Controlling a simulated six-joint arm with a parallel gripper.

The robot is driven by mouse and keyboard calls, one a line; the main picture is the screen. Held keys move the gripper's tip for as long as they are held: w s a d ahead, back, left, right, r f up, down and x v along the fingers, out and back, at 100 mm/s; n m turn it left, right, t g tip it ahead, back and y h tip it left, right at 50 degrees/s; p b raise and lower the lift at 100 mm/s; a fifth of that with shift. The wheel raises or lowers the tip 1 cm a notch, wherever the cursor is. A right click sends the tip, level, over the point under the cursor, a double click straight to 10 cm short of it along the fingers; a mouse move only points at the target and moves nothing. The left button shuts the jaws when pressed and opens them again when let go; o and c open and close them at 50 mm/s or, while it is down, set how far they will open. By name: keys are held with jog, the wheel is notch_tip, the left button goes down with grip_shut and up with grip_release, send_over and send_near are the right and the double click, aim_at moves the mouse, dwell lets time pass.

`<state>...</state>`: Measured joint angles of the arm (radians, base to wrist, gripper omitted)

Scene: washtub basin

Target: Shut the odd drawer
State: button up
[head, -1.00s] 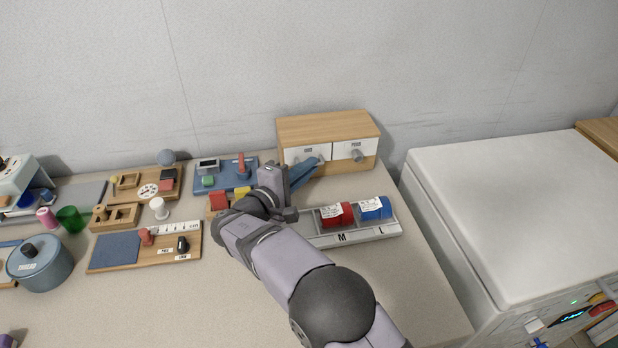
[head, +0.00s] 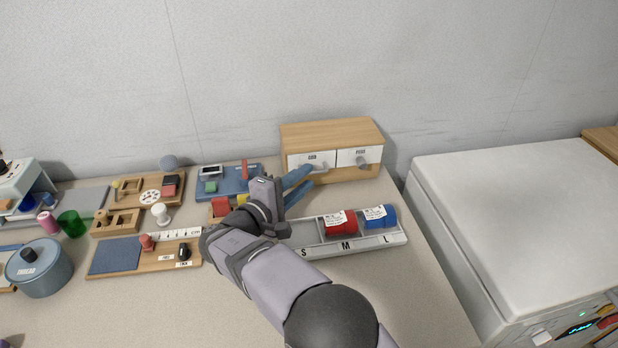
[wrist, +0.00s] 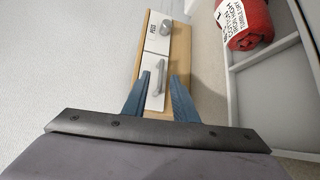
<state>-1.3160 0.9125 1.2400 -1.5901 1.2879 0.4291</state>
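A wooden two-drawer cabinet (head: 332,133) stands against the wall. Its left white drawer front (head: 298,164) has a label that seems to read ODD and a grey bar handle (wrist: 160,76). The right drawer front (head: 349,161) has a round knob (wrist: 166,27). Both fronts look level with each other, with no clear gap at the cabinet. My gripper (head: 311,175) is open and empty, just in front of the left drawer. In the wrist view, its blue fingertips (wrist: 158,80) are apart, pointing at the left front on either side of the handle's near end.
A grey tray (head: 385,242) marked S, M and L holds a red roll (head: 339,223) and a blue roll (head: 380,216), close to the right of my gripper. Several boards with small parts lie left. A white machine (head: 510,220) stands right of the table.

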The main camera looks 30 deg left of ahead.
jog(key=shift+s+r+b, duration=0.15)
jog(key=shift+s+b, duration=0.1)
jog(key=shift+s, duration=0.8)
jog(key=shift+s+r+b, duration=0.15)
jog(key=shift+s+b, duration=0.05)
jog(key=shift+s, duration=0.8)
